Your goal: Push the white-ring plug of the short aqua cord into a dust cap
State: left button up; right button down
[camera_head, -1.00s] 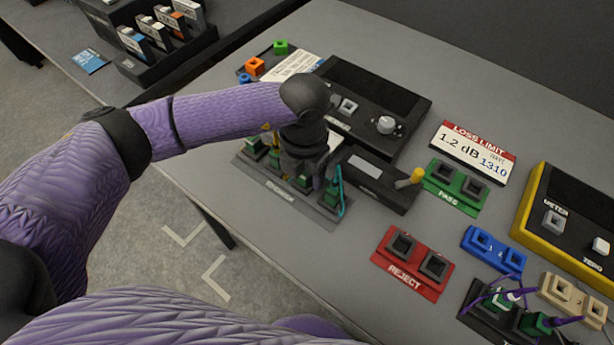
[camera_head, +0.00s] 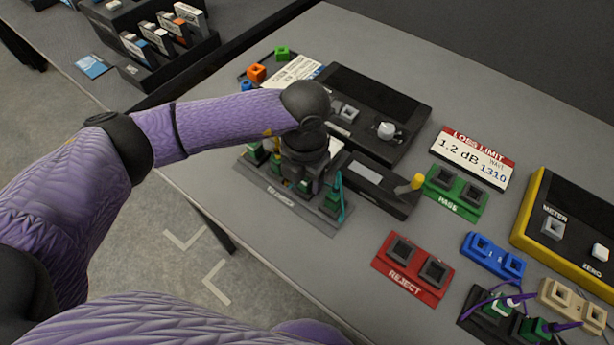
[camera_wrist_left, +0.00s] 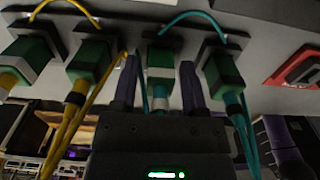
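In the left wrist view a green plug with a white ring (camera_wrist_left: 159,72) and an aqua cord stands in a dark socket between the two fingers of my left gripper (camera_wrist_left: 158,64). A gap shows on each side of the plug, so the fingers are open around it. Another green plug (camera_wrist_left: 222,70) with an aqua cord stands just to its right. In the head view my left gripper (camera_head: 304,180) points down at the grey rack (camera_head: 285,203) and mostly hides the plug. The aqua cord (camera_head: 341,197) shows at the rack's right end. My right gripper is out of view.
Yellow-corded green plugs (camera_wrist_left: 88,62) stand left of the fingers. Small orange (camera_head: 256,72) and green (camera_head: 281,52) square-holed pieces lie behind the rack. A black device (camera_head: 375,105), a green PASS holder (camera_head: 455,190) and a red REJECT holder (camera_head: 410,267) stand nearby.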

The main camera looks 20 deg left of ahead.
pick_arm(q)
grip_shut()
jog(key=shift+r, duration=0.1)
